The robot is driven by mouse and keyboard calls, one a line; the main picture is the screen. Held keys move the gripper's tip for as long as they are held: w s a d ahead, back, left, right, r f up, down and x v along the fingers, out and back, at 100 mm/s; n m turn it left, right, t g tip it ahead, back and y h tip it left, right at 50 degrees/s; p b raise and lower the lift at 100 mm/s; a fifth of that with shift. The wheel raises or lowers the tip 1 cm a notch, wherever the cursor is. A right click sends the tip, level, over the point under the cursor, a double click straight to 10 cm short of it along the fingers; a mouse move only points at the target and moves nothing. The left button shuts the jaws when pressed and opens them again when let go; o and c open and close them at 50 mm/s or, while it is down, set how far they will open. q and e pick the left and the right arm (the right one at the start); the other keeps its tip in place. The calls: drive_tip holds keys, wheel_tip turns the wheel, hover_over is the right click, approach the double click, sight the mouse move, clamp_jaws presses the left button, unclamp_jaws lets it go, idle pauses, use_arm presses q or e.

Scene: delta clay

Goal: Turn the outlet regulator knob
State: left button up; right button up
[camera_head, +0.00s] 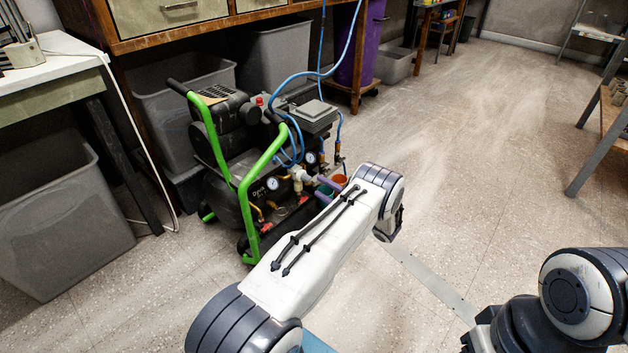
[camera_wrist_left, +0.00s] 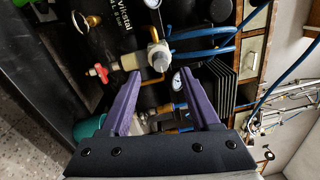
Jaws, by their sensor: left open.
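The air compressor (camera_head: 262,170) stands on the floor with green tube handles, dial gauges and brass fittings. A pale round knob-like part (camera_head: 298,173), probably the outlet regulator knob, sits on its front between the gauges. It also shows in the left wrist view (camera_wrist_left: 159,57), just beyond the fingertips. My left gripper (camera_head: 321,189) reaches in from the right side of the compressor. Its purple fingers (camera_wrist_left: 160,74) are open on either side of the line to the knob, with nothing between the tips. My arm hides part of the compressor's lower right. My right gripper is not in view.
A red-handled valve (camera_wrist_left: 100,72) is left of the knob in the wrist view. Blue hoses (camera_head: 292,130) loop above the compressor. Orange (camera_head: 339,181) and teal cups sit near the gripper. Grey bins (camera_head: 60,215) and a workbench (camera_head: 200,35) stand behind and left.

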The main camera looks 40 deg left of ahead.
use_arm(q)
drive_tip(key=d, duration=0.3)
drive_tip(key=d+p, duration=0.1)
drive_tip(key=d, duration=0.1)
drive_tip(key=shift+s+d+f, duration=0.2)
drive_tip(key=shift+s+d, duration=0.05)
drive_tip(key=s+d+r+g+h+p, duration=0.1)
drive_tip(key=s+d+r+h+p, duration=0.15)
drive_tip(key=d+r, duration=0.35)
drive_tip(key=s+d+r+m+g+h+p, duration=0.1)
drive_tip(key=s+d+r+h, duration=0.3)
drive_tip(key=r, duration=0.4)
drive_tip(key=s+d+r+g+h+p, duration=0.1)
drive_tip(key=s+d+r+h+p, duration=0.15)
drive_tip(key=d+r, duration=0.35)
drive_tip(key=s+d+r+m+h+p, duration=0.15)
drive_tip(key=s+d+r+h, duration=0.3)
drive_tip(key=s, duration=0.45)
drive_tip(key=s+d+r+m+t+h+p, duration=0.1)
drive_tip(key=s+d+r+h+p, duration=0.15)
drive_tip(key=s+d+r, duration=0.5)
drive_tip(key=s+d+r+m+h+p, duration=0.1)
drive_tip(key=s+d+r+h+p, duration=0.2)
drive_tip(key=s, duration=0.7)
wheel_tip(320, 180, up, 36)
drive_tip(key=p, duration=3.6)
drive_tip(key=shift+w+h, duration=0.2)
drive_tip(key=shift+h, duration=0.1)
